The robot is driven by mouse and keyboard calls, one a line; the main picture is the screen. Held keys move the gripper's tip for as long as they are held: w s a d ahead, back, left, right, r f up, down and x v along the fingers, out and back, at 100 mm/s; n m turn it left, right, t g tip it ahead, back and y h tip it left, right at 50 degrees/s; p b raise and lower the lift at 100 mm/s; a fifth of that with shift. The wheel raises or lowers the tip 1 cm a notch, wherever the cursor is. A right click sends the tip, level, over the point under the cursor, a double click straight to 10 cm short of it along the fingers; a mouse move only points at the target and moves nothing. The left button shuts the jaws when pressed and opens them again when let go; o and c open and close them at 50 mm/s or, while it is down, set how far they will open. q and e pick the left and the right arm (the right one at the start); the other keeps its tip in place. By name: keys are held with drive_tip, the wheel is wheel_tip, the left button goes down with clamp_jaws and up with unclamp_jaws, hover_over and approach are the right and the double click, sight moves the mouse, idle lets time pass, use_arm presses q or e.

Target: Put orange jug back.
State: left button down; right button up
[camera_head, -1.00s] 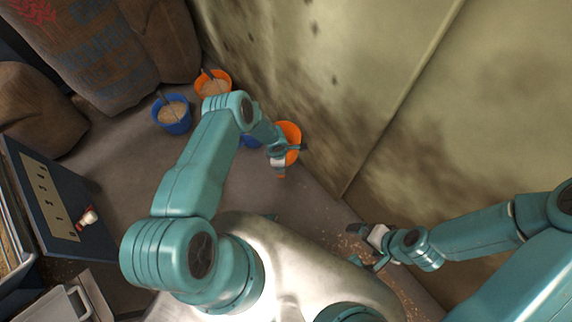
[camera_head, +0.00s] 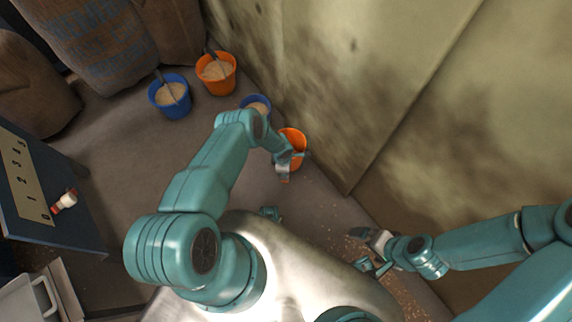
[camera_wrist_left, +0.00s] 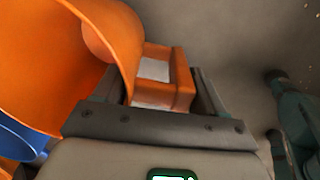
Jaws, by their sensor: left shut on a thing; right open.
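The orange jug (camera_head: 292,139) is beside the foot of the wall in the head view, partly hidden by my left gripper. In the left wrist view its orange body (camera_wrist_left: 60,45) fills the upper left. My left gripper (camera_head: 284,168) is shut on its orange handle (camera_wrist_left: 180,85), which sits between the fingers. I cannot tell whether the jug touches the floor. My right gripper (camera_head: 362,250) is open and empty, low over the floor at right, near scattered grain.
An orange bucket (camera_head: 231,78) and a blue bucket (camera_head: 171,111) hold grain, with a scoop in each. Another blue container (camera_head: 250,101) with grain stands behind my left arm. Sacks (camera_head: 95,45) stand at upper left. A wall (camera_head: 350,90) bounds the right. A numbered blue board (camera_head: 75,222) is at left.

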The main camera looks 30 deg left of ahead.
use_arm(q)
wheel_tip(320, 180, down, 3)
drive_tip(key=shift+r+b, duration=0.15)
drive_tip(key=shift+b, duration=0.4)
drive_tip(key=shift+r, duration=0.25)
drive_tip(key=shift+f, duration=0.15)
use_arm(e)
wheel_tip(320, 180, down, 2)
drive_tip(key=shift+f, duration=0.1)
use_arm(q)
drive_tip(key=shift+c, duration=0.4)
unclamp_jaws()
